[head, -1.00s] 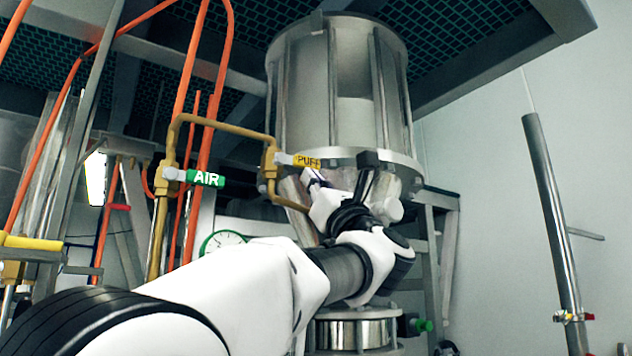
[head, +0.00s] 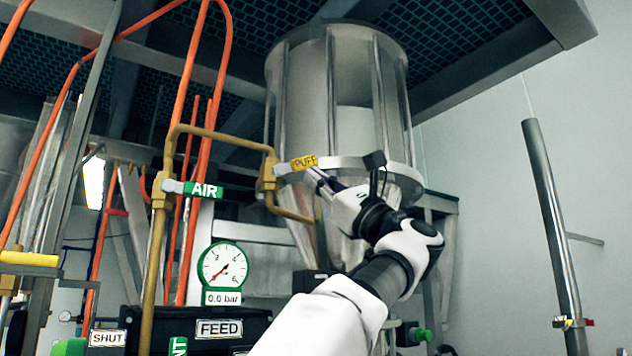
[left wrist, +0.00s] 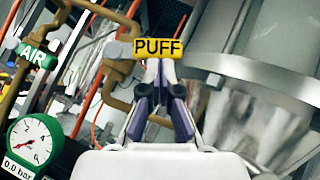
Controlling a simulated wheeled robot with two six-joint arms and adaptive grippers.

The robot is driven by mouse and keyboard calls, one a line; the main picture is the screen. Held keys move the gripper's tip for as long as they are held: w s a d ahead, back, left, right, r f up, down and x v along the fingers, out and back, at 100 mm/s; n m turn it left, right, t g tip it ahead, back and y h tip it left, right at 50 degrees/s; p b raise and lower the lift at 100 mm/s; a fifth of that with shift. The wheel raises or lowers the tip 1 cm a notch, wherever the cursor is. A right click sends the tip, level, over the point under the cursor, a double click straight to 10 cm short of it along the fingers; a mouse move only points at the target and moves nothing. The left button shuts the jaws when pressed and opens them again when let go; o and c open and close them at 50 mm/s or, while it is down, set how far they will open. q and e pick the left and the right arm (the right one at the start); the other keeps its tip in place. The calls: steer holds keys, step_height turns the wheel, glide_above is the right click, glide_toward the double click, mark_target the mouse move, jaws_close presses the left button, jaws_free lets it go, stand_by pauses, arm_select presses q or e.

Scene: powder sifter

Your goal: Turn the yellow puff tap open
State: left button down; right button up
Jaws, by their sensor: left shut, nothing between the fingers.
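The yellow puff tap handle (head: 304,162), lettered PUFF, sticks out to the right from its brass valve (head: 268,172) on the bent pipe, in front of the steel hopper. In the left wrist view the yellow handle (left wrist: 159,48) lies crosswise just beyond the fingertips. My left gripper (head: 314,172) is shut and empty, its tips just below the handle's right part. In the left wrist view the closed fingers (left wrist: 158,68) point at the handle's lower edge; I cannot tell whether they touch it. My right gripper is not in view.
The green AIR tap (head: 203,189) is on the pipe to the left. A pressure gauge (head: 222,266) reading 0.0 bar is below it, above the FEED label (head: 219,328). The steel hopper (head: 345,90) stands right behind the gripper. A steel post (head: 552,220) stands at the right.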

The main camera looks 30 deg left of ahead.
mark_target(316, 158)
arm_select(q)
steer(key=shift+s+a+r+p, duration=0.15)
steer(key=shift+r+p, duration=0.65)
steer(key=shift+r, duration=1.2)
steer(key=shift+s+a+r, duration=0.15)
steer(key=shift+s+r, duration=0.3)
steer(key=shift+r, duration=0.15)
steer(key=shift+s+a+r, duration=0.15)
steer(key=shift+s+r, duration=0.25)
steer(key=shift+r, duration=0.15)
steer(key=shift+s, duration=0.15)
